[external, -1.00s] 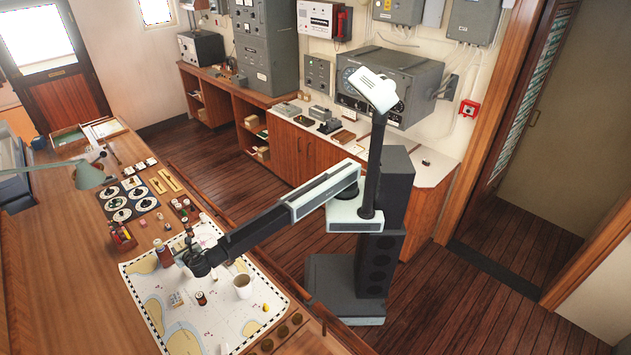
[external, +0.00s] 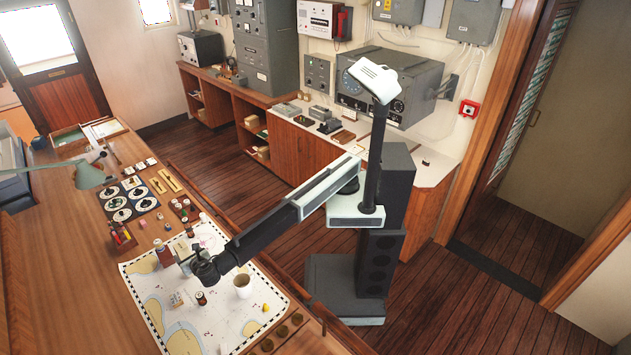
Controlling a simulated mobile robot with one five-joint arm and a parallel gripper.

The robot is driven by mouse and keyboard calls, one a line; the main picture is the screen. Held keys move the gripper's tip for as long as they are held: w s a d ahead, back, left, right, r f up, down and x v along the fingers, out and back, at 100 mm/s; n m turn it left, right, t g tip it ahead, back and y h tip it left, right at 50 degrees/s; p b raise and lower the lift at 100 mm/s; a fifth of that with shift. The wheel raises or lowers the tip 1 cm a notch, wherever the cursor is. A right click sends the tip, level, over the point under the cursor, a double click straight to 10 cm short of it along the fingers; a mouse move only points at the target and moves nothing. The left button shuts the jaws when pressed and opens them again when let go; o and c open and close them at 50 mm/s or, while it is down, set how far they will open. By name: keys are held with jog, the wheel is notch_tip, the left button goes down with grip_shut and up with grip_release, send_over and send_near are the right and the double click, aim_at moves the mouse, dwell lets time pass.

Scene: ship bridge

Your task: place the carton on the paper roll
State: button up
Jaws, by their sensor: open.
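My gripper (external: 187,262) is open at the end of my dark arm, low over the chart (external: 205,330) on the wooden desk. A small pale yellowish block (external: 177,299) lies on the chart below my gripper in the picture. A short dark and red roll-like thing (external: 201,298) stands to the right of that block. I cannot tell for sure which of these is the carton or the paper roll. My wrist hides part of the chart.
A white cup (external: 243,286) stands on the chart's right side, with a small yellow thing (external: 266,307) near it. The lower chart is mostly clear.

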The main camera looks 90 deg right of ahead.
jog(key=v, duration=0.3)
jog(key=shift+s+a+r+p, duration=0.1)
jog(key=shift+p, duration=0.2)
